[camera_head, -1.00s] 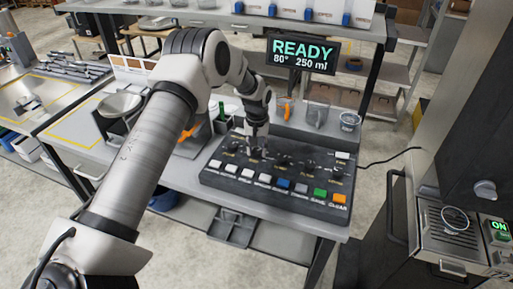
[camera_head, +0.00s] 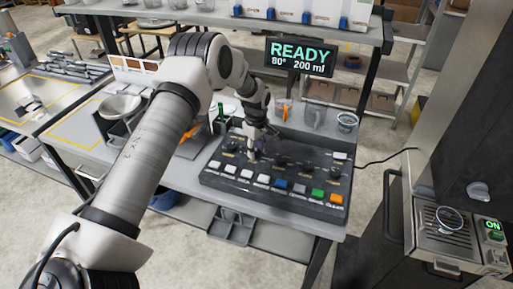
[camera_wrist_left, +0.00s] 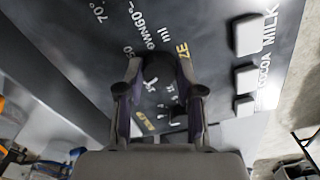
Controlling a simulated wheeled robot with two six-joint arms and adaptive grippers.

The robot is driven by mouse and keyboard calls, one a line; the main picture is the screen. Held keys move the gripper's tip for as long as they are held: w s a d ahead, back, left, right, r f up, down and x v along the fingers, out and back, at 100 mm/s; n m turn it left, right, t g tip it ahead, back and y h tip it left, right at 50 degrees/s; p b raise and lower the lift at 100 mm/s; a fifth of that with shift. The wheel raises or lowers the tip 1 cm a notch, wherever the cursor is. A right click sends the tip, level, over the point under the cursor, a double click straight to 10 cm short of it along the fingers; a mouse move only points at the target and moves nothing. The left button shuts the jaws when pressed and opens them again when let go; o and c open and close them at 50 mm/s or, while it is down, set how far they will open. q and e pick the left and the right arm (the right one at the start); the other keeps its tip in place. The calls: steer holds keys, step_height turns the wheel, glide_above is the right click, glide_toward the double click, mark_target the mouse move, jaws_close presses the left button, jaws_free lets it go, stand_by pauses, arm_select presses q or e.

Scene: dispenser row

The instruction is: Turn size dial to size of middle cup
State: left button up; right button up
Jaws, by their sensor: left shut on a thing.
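The black control panel (camera_head: 215,178) lies on the table, with a row of dials and a row of coloured buttons. My left gripper (camera_head: 252,154) reaches down onto a dial at its left part. In the left wrist view, my left gripper (camera_wrist_left: 160,84) has its fingers on both sides of a round black dial (camera_wrist_left: 158,66), shut on it, with "ml" lettering close by. The display (camera_head: 300,57) reads READY, 80°, 200 ml. My right gripper is not in view.
A dark machine with a metal tray (camera_head: 445,240) and an ON light stands at the right. The shelf (camera_head: 215,17) above the table holds bins and vessels. A scale with a metal bowl (camera_head: 120,106) stands left of the panel. White buttons (camera_wrist_left: 247,35) lie close to the gripper.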

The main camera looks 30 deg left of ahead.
arm_select(q)
steer(key=shift+s+f+n+p, duration=0.1)
steer(key=shift+n+p, duration=0.15)
steer(key=shift+n, duration=0.9)
steer(key=shift+s+f+n+p, duration=0.1)
steer(key=shift+n+p, duration=0.1)
steer(key=shift+n, duration=0.95)
steer(key=shift+f, duration=0.1)
steer(key=o, duration=1.2)
steer(key=shift+a, duration=0.1)
steer(key=shift+c, duration=0.2)
steer(key=shift+w+a, duration=0.15)
steer(key=shift+r, duration=0.3)
step_height(320, 180, up, 11)
steer(key=shift+r, duration=0.2)
